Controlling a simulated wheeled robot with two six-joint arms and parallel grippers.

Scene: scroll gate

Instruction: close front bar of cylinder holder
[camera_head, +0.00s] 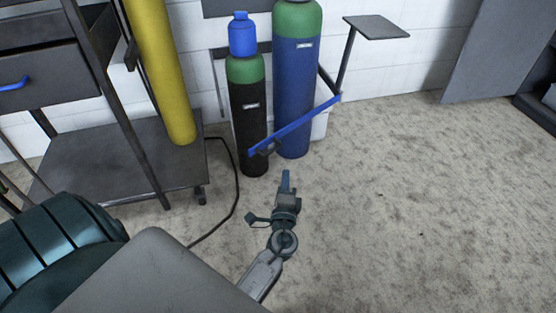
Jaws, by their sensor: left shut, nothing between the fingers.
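The cylinder holder stands against the white wall, with its dark frame (347,58) at the right. Its blue front bar (305,121) runs from the frame's right side down and left, in front of the blue cylinder (294,75). The bar's free left end overlaps the black cylinder (249,110) in the view and appears to stick out from the wall; I cannot tell whether it touches that cylinder. My left gripper (286,181) is shut and empty, over the floor in front of the cylinders. It is below the bar in the picture, apparently apart from it. My right gripper is not in view.
A dark cart (110,165) with a yellow cylinder (160,70) stands at the left. A black cable (237,185) lies on the floor beside it. A small grey shelf (377,27) juts out at the holder's right. The floor (430,200) at the right is clear.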

